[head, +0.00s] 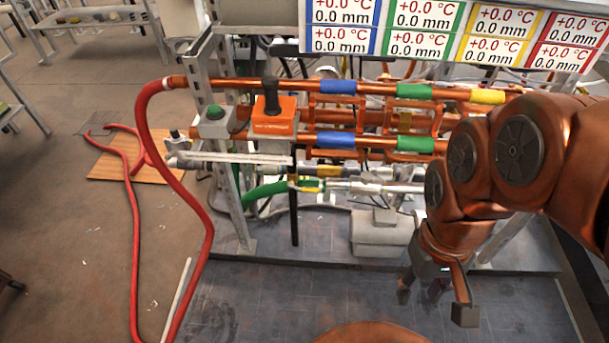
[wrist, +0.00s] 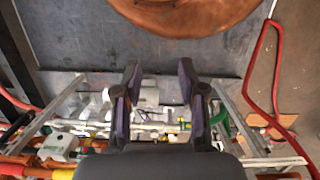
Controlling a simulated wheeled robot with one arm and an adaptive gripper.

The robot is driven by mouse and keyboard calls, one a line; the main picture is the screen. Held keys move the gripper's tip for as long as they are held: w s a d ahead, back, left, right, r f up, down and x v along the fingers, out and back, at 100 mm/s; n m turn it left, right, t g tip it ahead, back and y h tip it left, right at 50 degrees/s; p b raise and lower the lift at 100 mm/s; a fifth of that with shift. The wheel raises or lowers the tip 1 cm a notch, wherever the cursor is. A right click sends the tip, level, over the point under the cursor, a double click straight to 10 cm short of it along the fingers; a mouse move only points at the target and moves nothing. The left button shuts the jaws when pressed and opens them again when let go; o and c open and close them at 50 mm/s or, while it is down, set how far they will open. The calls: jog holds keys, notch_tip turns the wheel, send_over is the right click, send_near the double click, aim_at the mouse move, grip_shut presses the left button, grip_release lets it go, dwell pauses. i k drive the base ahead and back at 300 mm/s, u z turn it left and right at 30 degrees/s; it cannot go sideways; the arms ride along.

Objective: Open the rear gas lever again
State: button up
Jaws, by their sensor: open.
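A small yellow part (head: 327,170) shows among the pipes below the copper rails in the head view. A yellow-and-green fitting (head: 308,184) sits just below it, on a silver pipe joined to a green hose (head: 263,190). I cannot tell which of these, if either, is the rear gas lever, or how it is turned. My gripper (head: 435,301) hangs at the right in the head view, pointing down, open and empty, well apart from these parts. In the wrist view my open fingers (wrist: 159,70) span part of the pipework, with no contact visible.
Copper rails (head: 370,88) with coloured bands run across the frame. An orange box with a black handle (head: 273,117) and a green button box (head: 214,118) stand at the left. A red hose (head: 178,180) loops down. Display panels (head: 425,28) hang above.

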aim_at(291, 185)
jog(key=u, duration=0.6)
jog(key=k, duration=0.5)
jog(key=u, duration=1.1)
